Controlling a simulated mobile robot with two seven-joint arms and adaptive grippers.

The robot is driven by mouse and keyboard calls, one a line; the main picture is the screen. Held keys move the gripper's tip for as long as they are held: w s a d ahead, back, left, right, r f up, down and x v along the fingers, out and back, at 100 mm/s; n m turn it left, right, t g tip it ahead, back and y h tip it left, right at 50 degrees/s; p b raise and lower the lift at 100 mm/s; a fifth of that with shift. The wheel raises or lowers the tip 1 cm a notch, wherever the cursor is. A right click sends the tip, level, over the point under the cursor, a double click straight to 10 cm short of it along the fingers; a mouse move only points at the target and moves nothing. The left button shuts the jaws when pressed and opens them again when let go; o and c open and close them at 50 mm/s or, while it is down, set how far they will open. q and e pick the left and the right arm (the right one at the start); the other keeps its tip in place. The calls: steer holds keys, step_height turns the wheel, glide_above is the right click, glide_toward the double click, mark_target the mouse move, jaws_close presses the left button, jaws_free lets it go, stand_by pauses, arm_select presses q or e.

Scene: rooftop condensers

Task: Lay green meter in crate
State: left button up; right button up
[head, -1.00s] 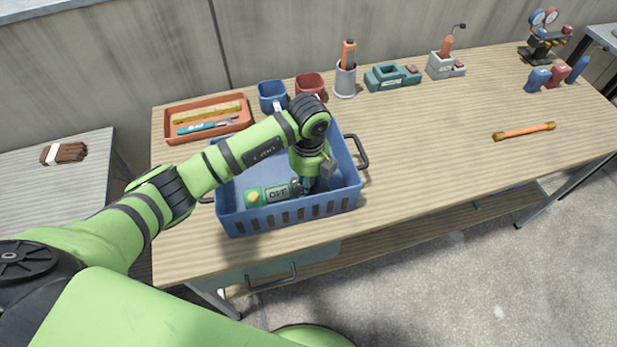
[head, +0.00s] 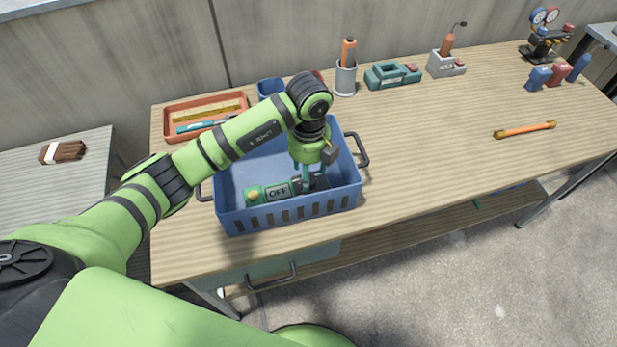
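The green meter (head: 270,193), marked OFF and with a yellow knob, lies flat in the blue crate (head: 290,216) along its near wall. Its dark right end is partly behind my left gripper's fingers. My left gripper (head: 314,186) points down into the crate over that right end. Its two teal fingers stand apart, and I see no grip on the meter. The crate stands at the front left of the wooden table with a dark handle at each side. My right gripper is out of view.
An orange tray (head: 207,118) with tools and a blue cup (head: 270,88) stand behind the crate. A grey holder (head: 346,80) and a teal device (head: 392,75) stand at the back. An orange rod (head: 525,130) lies right; the table's middle is clear.

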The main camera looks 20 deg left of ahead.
arm_select(q)
step_height(320, 180, up, 8)
steer(key=b, duration=0.1)
steer(key=shift+r, duration=0.2)
